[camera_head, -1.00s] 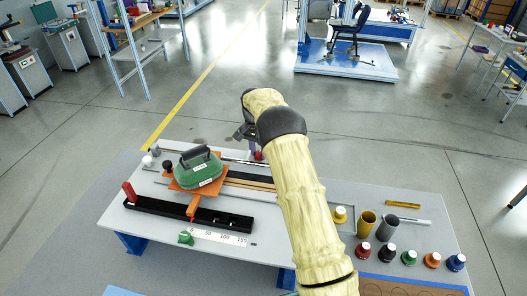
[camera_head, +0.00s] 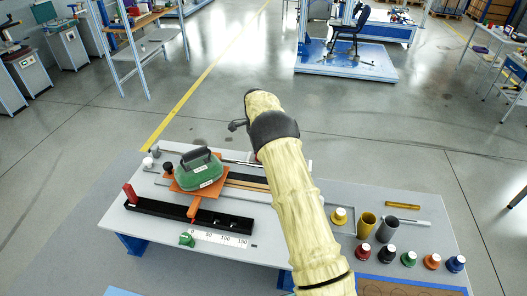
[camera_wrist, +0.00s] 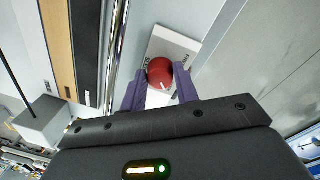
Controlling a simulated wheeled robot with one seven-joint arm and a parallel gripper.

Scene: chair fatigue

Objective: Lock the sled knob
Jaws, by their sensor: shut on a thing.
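The red knob (camera_wrist: 160,72) with a white pointer mark sits on a pale labelled plate (camera_wrist: 178,45) in the wrist view. The purple fingers of my gripper (camera_wrist: 161,80) are closed on its two sides. In the head view my arm hides the gripper and most of the knob. The orange sled (camera_head: 178,187) carries a green block with a black handle (camera_head: 200,172) at the table's left.
A metal rod (camera_wrist: 118,40) runs beside the knob. A black rail (camera_head: 165,208) with a red post and a white scale (camera_head: 222,238) lie along the table's front left. Several coloured knobs and two cups (camera_head: 387,228) stand on the right.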

